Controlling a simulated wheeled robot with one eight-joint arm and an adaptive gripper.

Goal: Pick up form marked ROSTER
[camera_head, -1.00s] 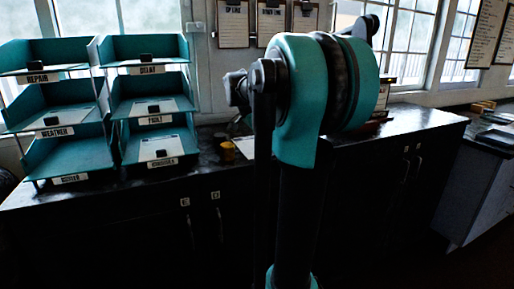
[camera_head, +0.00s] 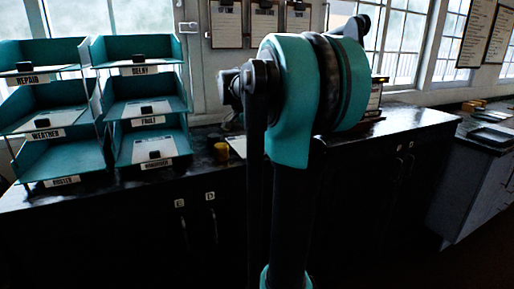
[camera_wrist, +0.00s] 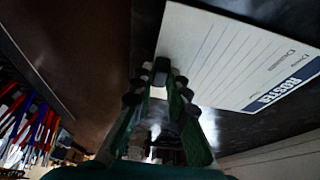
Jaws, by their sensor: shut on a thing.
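The form marked ROSTER (camera_wrist: 235,60) is a white ruled sheet with a dark blue label band, at the upper right of the wrist view. My gripper (camera_wrist: 160,80) is in the wrist view with its fingertips together at the sheet's left end, shut on a small black tab of the form. In the head view, my arm hides the gripper and the form. The lower left tray (camera_head: 62,160), with a label that looks like ROSTER, shows a bare floor.
Teal trays to the right and above, such as the FAULT tray (camera_head: 118,103), hold sheets with black tabs. Clipboards (camera_head: 264,22) hang on the wall. In the wrist view, red and blue items (camera_wrist: 28,120) are at left.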

